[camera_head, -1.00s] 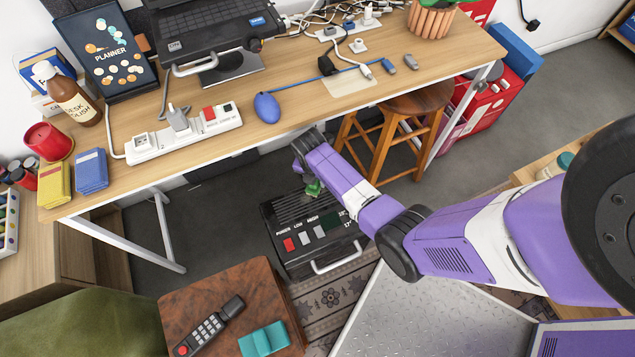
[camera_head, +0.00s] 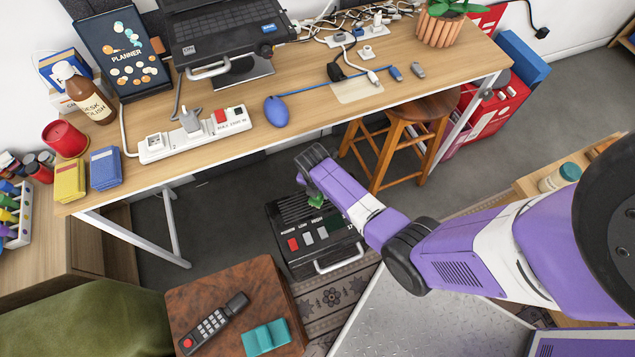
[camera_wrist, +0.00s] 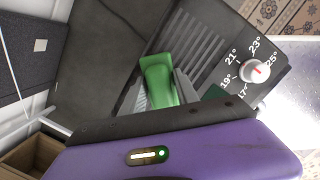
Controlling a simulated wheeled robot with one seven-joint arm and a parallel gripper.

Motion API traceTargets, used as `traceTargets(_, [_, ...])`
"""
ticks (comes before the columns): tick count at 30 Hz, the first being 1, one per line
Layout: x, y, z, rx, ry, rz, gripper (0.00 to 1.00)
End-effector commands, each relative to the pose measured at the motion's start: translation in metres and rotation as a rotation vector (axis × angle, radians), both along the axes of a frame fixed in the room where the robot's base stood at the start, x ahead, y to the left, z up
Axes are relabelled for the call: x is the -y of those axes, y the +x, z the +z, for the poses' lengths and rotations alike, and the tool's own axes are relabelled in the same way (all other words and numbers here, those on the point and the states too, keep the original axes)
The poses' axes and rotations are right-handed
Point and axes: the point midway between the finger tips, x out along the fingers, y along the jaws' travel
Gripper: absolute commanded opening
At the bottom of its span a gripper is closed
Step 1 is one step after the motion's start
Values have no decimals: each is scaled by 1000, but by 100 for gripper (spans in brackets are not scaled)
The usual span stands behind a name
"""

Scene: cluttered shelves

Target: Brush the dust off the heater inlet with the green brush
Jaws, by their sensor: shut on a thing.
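The black heater (camera_head: 330,262) stands on the floor under the desk, with buttons on its top. Its slatted inlet (camera_wrist: 205,50) and its temperature dial (camera_wrist: 258,70) show in the wrist view. My gripper (camera_wrist: 160,92) is shut on the green brush (camera_wrist: 158,78), which is over the slats. The brush also shows as a small green patch in the head view (camera_head: 315,200). Its bristle end is hidden, so I cannot tell if it touches the slats. Dust cannot be made out.
The wooden desk (camera_head: 270,140) overhangs the heater's far side, with a white metal leg (camera_head: 175,228) to the left. A wooden stool (camera_head: 405,125) stands to the right. A small brown table (camera_head: 205,290) with a phone stands at the front left.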

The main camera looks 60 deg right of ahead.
Motion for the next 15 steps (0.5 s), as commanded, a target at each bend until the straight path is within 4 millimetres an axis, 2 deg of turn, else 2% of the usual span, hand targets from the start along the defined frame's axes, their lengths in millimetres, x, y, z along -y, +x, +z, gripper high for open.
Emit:
traceTargets(6, [-7, -10, 2, 0, 0, 0, 0])
traceTargets(15, [-19, -1, -1, 1, 0, 3, 0])
